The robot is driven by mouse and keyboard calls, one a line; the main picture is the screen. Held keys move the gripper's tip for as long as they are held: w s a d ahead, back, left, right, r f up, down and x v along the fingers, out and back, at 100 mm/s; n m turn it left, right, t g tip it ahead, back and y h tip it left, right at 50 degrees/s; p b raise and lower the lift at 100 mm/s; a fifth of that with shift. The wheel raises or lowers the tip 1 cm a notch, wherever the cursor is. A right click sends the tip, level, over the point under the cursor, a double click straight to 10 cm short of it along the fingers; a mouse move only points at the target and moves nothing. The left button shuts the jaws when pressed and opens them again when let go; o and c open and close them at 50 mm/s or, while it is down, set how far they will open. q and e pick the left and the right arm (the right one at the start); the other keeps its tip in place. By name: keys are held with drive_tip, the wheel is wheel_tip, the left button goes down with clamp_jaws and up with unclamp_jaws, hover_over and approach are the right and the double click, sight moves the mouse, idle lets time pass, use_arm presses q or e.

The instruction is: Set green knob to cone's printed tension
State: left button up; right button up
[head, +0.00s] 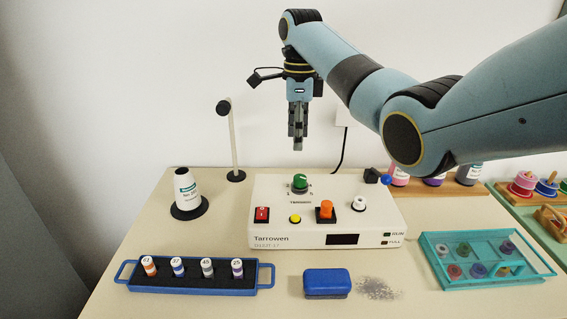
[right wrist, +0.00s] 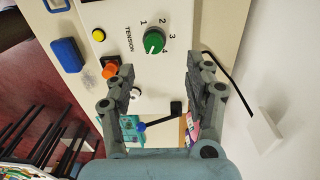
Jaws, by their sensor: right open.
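The green knob (head: 300,181) is on the top of the white Tarrowen box (head: 270,221). In the right wrist view the green knob (right wrist: 153,41) has digits 1 to 4 around it and the word TENSION beside it. It bears a pale mark, but I cannot tell exactly which digit it points to. The white cone (head: 186,188) stands upright on a black base at the left; its small print is not legible. My right gripper (head: 298,149) points down above the knob, apart from it. In the wrist view its two fingers (right wrist: 160,68) are spread and empty. My left gripper is not in view.
The box also carries a red switch (head: 262,214), a yellow button (head: 295,218), an orange knob (head: 326,210) and a white knob (head: 359,203). A blue spool tray (head: 265,277), blue case (head: 327,283) and teal tray (head: 484,282) lie in front. A post (head: 234,145) stands behind, left.

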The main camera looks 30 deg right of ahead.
sight(300, 177)
drive_tip(key=s+f, duration=0.2)
drive_tip(key=shift+s+d+f, duration=0.1)
drive_tip(key=shift+s+f, duration=0.15)
drive_tip(key=shift+f, duration=0.05)
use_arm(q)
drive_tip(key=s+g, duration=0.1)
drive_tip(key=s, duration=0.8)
use_arm(e)
drive_tip(key=f, duration=0.3)
drive_tip(key=shift+w+f, duration=0.25)
drive_tip(key=shift+f, duration=0.05)
drive_tip(key=shift+w+a+f, duration=0.1)
drive_tip(key=shift+w+f, duration=0.1)
drive_tip(key=shift+f, duration=0.3)
drive_tip(key=shift+w+a+f, duration=0.1)
drive_tip(key=shift+w+f, duration=0.05)
drive_tip(key=shift+f, duration=0.3)
drive_tip(key=shift+s+d+f, duration=0.1)
drive_tip(key=shift+s+f, duration=0.15)
drive_tip(key=shift+f, duration=0.6)
drive_tip(key=shift+w, duration=0.1)
drive_tip(key=shift+c, duration=3.3)
clamp_jaws()
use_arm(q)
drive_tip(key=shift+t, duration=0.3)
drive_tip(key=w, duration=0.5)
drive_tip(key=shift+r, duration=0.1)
